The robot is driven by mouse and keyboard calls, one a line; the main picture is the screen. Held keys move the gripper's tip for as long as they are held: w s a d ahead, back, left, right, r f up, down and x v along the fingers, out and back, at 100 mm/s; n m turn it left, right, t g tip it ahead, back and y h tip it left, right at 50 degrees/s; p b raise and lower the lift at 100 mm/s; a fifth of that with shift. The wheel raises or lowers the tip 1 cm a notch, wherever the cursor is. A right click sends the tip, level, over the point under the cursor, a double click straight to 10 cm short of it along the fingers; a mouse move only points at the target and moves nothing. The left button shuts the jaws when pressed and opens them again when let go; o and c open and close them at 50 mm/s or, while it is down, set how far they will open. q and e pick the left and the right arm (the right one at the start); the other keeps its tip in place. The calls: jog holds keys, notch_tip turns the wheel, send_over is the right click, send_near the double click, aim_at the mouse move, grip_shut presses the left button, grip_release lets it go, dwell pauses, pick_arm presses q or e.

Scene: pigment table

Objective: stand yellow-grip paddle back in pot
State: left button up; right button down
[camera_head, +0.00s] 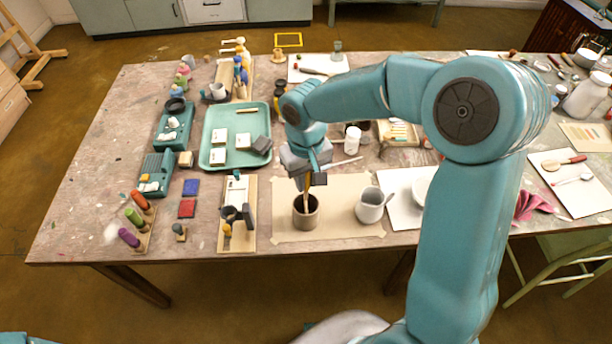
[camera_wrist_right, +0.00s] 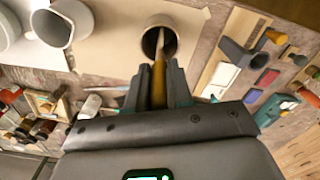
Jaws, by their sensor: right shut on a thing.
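My right gripper (camera_head: 308,180) is shut on the yellow-grip paddle (camera_wrist_right: 158,85), holding it by its grip. The paddle points down, and its pale wooden lower end (camera_head: 306,201) reaches into the mouth of a grey-brown pot (camera_head: 305,219). In the wrist view the pot (camera_wrist_right: 146,42) lies just beyond the fingertips (camera_wrist_right: 158,90), with the paddle's end inside its rim. Whether the paddle touches the pot's bottom is hidden. The pot stands upright on a beige sheet (camera_head: 340,228) near the table's front edge. My left gripper is not in view.
A pale grey jug (camera_head: 370,208) stands right of the pot. A wooden board with small tools (camera_head: 237,235) lies to its left. A green tray (camera_head: 207,150) with white blocks sits farther back left. Bare sheet lies between pot and jug.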

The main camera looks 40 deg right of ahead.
jog(key=shift+f, duration=0.1)
jog(key=c, duration=0.9)
grip_release()
jog(key=shift+c, duration=0.2)
notch_tip(320, 180, up, 16)
jog(key=shift+p, duration=0.35)
jog(key=shift+s, duration=0.15)
